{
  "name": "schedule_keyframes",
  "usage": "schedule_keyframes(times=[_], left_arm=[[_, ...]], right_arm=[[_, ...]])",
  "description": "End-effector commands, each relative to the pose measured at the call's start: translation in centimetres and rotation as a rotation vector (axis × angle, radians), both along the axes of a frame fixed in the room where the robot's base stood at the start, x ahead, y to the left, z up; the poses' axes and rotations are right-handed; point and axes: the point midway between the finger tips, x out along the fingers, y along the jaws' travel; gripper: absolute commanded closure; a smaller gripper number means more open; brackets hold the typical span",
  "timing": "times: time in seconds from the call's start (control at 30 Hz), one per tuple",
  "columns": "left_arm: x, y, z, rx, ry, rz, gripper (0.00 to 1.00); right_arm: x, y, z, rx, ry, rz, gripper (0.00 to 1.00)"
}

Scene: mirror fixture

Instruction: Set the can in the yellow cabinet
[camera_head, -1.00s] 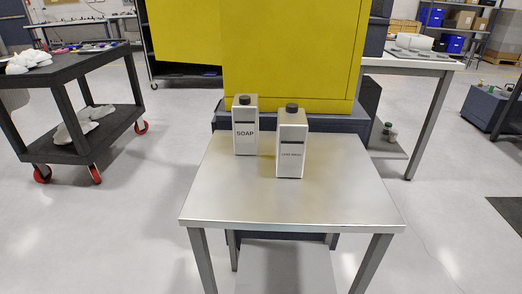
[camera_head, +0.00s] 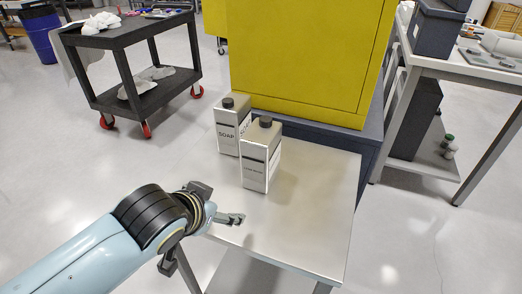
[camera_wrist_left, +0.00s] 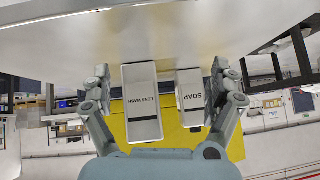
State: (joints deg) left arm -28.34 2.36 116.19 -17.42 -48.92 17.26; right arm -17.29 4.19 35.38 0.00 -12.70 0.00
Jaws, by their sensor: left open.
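Two white rectangular cans with dark caps stand upright on a small metal table (camera_head: 310,215). My left gripper (camera_head: 232,219) is over the table's front left, short of the cans. In the wrist view its spread fingers (camera_wrist_left: 160,88) frame both cans, holding neither. My right gripper is out of view.
A black cart (camera_head: 130,35) with red casters stands at the left. A metal workbench (camera_head: 470,72) is at the right of the cabinet. The table's right part is clear, as is the floor around it.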

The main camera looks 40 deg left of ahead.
Motion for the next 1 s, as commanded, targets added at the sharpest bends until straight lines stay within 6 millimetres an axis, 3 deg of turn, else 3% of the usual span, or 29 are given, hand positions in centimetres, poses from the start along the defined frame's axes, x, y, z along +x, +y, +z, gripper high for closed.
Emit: schedule_keyframes(times=[0.13,0.3,0.37,0.53,1.0], left_arm=[[3.9,-0.4,5.0,0.008,-0.266,0.033,0.08],[6.6,-1.8,9.7,-0.009,-0.498,0.009,0.08],[7.2,-2.1,10.5,-0.016,-0.537,0.0,0.08],[9.8,-1.8,10.4,-0.019,-0.566,-0.01,0.08],[15.2,0.0,8.9,-0.018,-0.563,-0.01,0.08]], right_arm=[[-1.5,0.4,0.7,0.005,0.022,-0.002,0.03],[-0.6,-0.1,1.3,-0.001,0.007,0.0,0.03],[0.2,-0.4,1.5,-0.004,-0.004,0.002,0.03],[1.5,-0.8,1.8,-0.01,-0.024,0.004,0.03],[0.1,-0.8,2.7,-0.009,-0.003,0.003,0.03]])
